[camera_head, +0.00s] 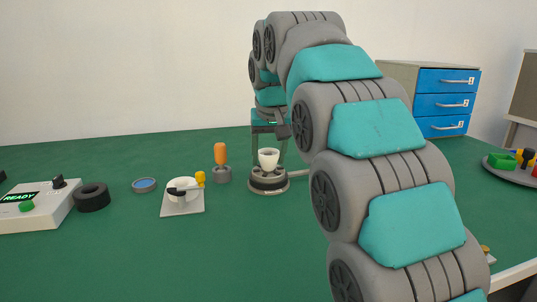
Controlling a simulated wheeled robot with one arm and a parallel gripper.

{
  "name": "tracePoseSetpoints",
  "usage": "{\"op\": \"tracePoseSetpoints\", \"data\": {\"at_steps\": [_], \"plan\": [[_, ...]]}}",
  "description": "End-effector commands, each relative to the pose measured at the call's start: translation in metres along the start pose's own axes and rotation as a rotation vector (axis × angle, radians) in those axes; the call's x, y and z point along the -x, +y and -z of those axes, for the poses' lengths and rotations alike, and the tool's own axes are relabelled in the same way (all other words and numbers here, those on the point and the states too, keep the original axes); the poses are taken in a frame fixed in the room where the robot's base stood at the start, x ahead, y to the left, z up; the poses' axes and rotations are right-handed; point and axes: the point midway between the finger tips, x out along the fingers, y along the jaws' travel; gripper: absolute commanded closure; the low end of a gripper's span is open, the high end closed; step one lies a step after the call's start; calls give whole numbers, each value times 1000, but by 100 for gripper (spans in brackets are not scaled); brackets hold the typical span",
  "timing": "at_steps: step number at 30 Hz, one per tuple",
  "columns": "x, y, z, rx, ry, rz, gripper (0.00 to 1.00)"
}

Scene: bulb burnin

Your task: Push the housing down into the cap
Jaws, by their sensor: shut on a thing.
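The white cup-shaped housing (269,157) stands upright over a dark round base (268,182) with a lighter ring, right of the middle of the head view. My gripper (268,153) comes down from above, its two fingers on either side of the housing, and is shut on it. The cap is not clearly visible; the lower end of the housing meets the top of the round base, so I cannot tell how deep it sits.
Left of the base are an orange-handled tool (221,155) in a grey holder, a white plate (184,206) with a clamp-like fixture, a blue dish (145,185), a black ring (92,197) and a READY box (35,208). Blue drawers (445,103) stand behind. The front table is clear.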

Motion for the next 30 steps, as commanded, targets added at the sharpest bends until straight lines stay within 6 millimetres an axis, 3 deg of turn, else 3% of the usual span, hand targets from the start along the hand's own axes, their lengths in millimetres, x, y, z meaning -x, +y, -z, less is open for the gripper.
{"op": "tracePoseSetpoints", "data": {"at_steps": [5, 6, 15, 25, 30], "plan": [[0, 0, 0, 0, 0, 0, 89], [0, 0, 0, 0, 0, 0, 35], [0, 0, 0, 0, 0, 0, 1], [2, 0, 0, 0, 1, 0, 1], [18, 0, 2, 0, 7, 1, 1]]}}
